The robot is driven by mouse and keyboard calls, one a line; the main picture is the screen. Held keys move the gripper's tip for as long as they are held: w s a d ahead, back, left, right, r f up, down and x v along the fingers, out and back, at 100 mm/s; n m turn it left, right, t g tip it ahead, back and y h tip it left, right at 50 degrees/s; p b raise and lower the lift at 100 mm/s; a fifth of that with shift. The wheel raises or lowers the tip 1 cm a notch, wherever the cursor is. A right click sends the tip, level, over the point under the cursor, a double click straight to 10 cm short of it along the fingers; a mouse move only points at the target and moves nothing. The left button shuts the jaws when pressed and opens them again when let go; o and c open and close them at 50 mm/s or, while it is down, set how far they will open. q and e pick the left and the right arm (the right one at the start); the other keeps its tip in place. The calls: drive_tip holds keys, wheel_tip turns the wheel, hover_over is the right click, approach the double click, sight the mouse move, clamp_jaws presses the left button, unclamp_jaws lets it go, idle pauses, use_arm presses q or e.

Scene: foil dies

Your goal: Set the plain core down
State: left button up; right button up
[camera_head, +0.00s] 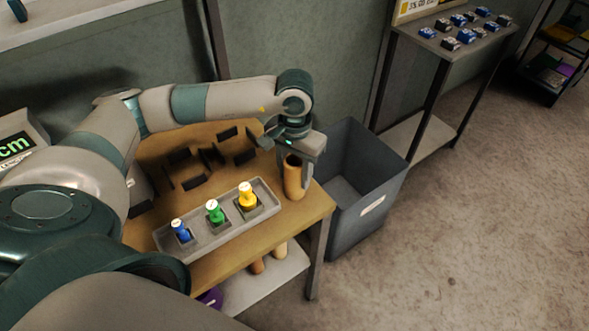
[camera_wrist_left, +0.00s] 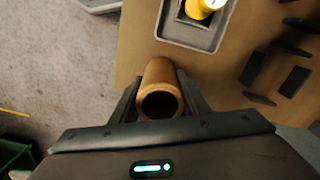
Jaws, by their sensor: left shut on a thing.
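The plain core (camera_head: 293,179) is a tan cardboard tube with a hollow end. My left gripper (camera_head: 292,153) is shut on it near its top, at the right end of the wooden table. The core is roughly upright. Its lower end is at the tabletop near the right edge; I cannot tell whether it touches. In the left wrist view the core (camera_wrist_left: 160,80) sits between the two fingers of my left gripper (camera_wrist_left: 160,98), its open end facing the camera. My right gripper is not in view.
A grey tray (camera_head: 207,242) with blue, green and yellow knobbed dies stands left of the core. Dark upright dividers (camera_head: 193,180) stand behind it. A grey bin (camera_head: 365,214) is right of the table (camera_head: 319,202). Two tan tubes (camera_head: 279,248) show on the lower shelf (camera_head: 284,275).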

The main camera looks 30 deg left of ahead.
sight(295, 159)
use_arm(q)
drive_tip(key=shift+f+b, duration=0.2)
drive_tip(key=shift+b, duration=0.1)
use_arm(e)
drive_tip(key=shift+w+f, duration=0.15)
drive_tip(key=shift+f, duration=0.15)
use_arm(q)
drive_tip(key=o, duration=1.1)
drive_tip(key=shift+c, duration=0.2)
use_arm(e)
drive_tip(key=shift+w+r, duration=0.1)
use_arm(q)
drive_tip(key=shift+r, duration=0.1)
drive_tip(key=shift+r+p, duration=0.1)
drive_tip(key=shift+p, duration=0.2)
drive_tip(key=shift+r, duration=0.15)
wheel_tip(295, 159, up, 5)
drive_tip(key=shift+w+f+b, duration=0.1)
drive_tip(key=shift+b, duration=1.15)
wheel_tip(295, 159, up, 6)
drive_tip(key=shift+f+b, duration=0.15)
drive_tip(key=shift+b, duration=0.7)
drive_tip(key=shift+r, duration=0.6)
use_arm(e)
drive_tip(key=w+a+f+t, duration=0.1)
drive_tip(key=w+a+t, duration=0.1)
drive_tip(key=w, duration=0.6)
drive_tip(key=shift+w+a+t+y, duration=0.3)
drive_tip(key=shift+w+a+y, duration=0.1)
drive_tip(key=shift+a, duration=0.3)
